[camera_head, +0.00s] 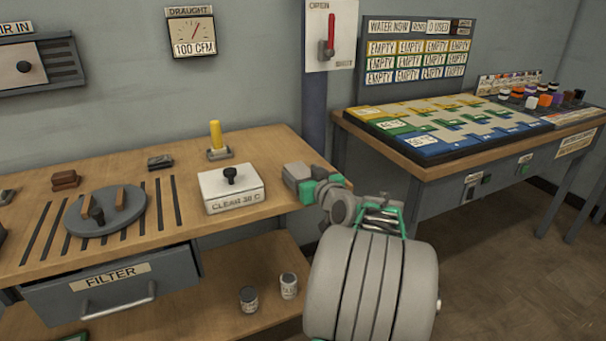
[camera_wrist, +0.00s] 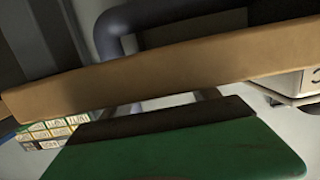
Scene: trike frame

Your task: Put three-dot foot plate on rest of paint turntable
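The paint turntable (camera_head: 100,222) is a round grey disc on the left of the wooden bench. Two upright brown pieces and a black knob stand on it; I cannot tell which part is the rest. I cannot pick out a plate with three dots in either view. My gripper (camera_head: 299,180) is by the bench's right end, right of the turntable and beside the white box. In the wrist view a green surface with a dark strip (camera_wrist: 175,150) fills the bottom; I cannot tell whether it is my gripper or something held. The fingertips are not clear.
A yellow peg (camera_head: 216,135), a brown block (camera_head: 65,180) and a dark block (camera_head: 160,163) are on the bench. Its wooden edge (camera_wrist: 150,75) crosses the wrist view closely. A second table (camera_head: 415,165) is at right.

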